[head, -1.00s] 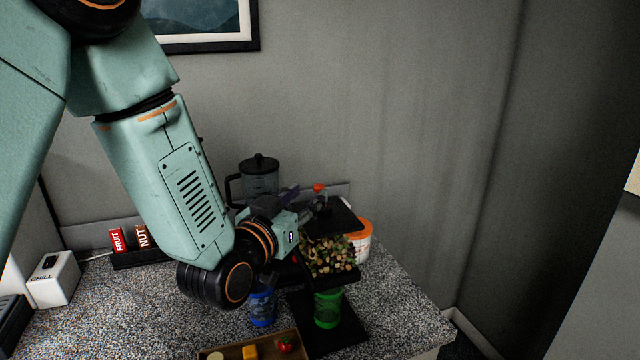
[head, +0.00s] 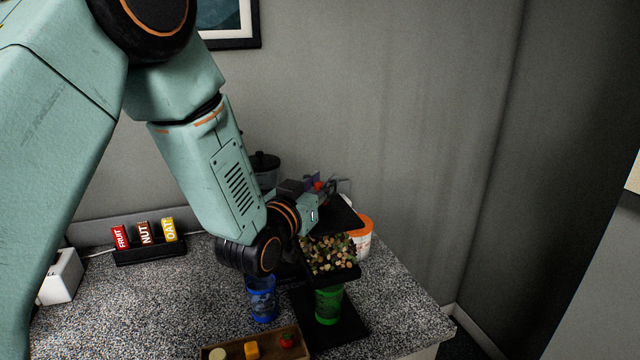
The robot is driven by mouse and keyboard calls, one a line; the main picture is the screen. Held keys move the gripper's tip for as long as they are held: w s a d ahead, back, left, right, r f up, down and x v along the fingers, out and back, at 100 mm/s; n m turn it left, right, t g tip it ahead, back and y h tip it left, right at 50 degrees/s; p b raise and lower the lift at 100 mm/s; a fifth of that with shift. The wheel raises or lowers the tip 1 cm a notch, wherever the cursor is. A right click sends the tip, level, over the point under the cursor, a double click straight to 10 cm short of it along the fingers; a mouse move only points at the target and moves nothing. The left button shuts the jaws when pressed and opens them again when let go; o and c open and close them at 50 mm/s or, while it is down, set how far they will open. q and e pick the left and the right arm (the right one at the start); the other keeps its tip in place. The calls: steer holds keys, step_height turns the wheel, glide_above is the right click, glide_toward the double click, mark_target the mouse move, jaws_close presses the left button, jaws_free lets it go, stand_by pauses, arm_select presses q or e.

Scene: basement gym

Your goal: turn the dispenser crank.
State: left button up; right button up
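The dispenser (head: 330,256) stands on the counter, a black frame with a clear bin full of mixed green and tan pieces. A green cup (head: 328,306) stands on its base below the bin. The crank is not clearly visible; a small red-orange knob (head: 318,186) shows behind the dispenser's top, beside my gripper. My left gripper (head: 328,188) reaches over the dispenser's top left from behind my wrist. Its fingers are small, dark and partly hidden, so I cannot tell whether they touch the knob or are open or shut. My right gripper is out of view.
A blue cup (head: 262,300) stands left of the dispenser. A wooden tray (head: 232,345) with small coloured pieces lies in front. A rack with FRUIT, NUT and OAT boxes (head: 145,234) is at left. A white tub with orange lid (head: 361,232) and a dark-lidded jug (head: 265,163) stand behind.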

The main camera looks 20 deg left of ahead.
arm_select(q)
steer(key=shift+w+f, duration=0.1)
steer(key=shift+w, duration=0.05)
steer(key=shift+c, duration=0.7)
steer(key=shift+s+a, duration=0.1)
steer(key=shift+s, duration=0.1)
jaws_close()
steer(key=shift+w+r+m+h, duration=0.25)
steer(key=shift+m+h, duration=0.35)
steer(key=shift+h, duration=0.3)
steer(key=shift+w+d+m+g+h, duration=0.1)
steer(key=shift+d+m+g+h, duration=0.15)
steer(key=shift+m+h, duration=0.4)
steer(key=shift+w+d+m+g+h, duration=0.15)
steer(key=shift+m+g+h, duration=0.1)
steer(key=shift+h, duration=0.7)
steer(key=m+g+h, duration=0.1)
steer(key=m+h, duration=0.1)
steer(key=d+m+g+h+p, duration=0.1)
steer(key=m+g+h, duration=0.1)
steer(key=shift+w+d+h, duration=0.1)
steer(key=shift+h, duration=0.3)
steer(key=m+g+h, duration=0.1)
steer(key=d+m+g+h+p, duration=0.1)
steer(key=g, duration=0.1)
steer(key=shift+h, duration=0.4)
steer(key=shift+d+m+g+h, duration=0.3)
steer(key=shift+m+g+h, duration=0.5)
steer(key=shift+m+g, duration=0.3)
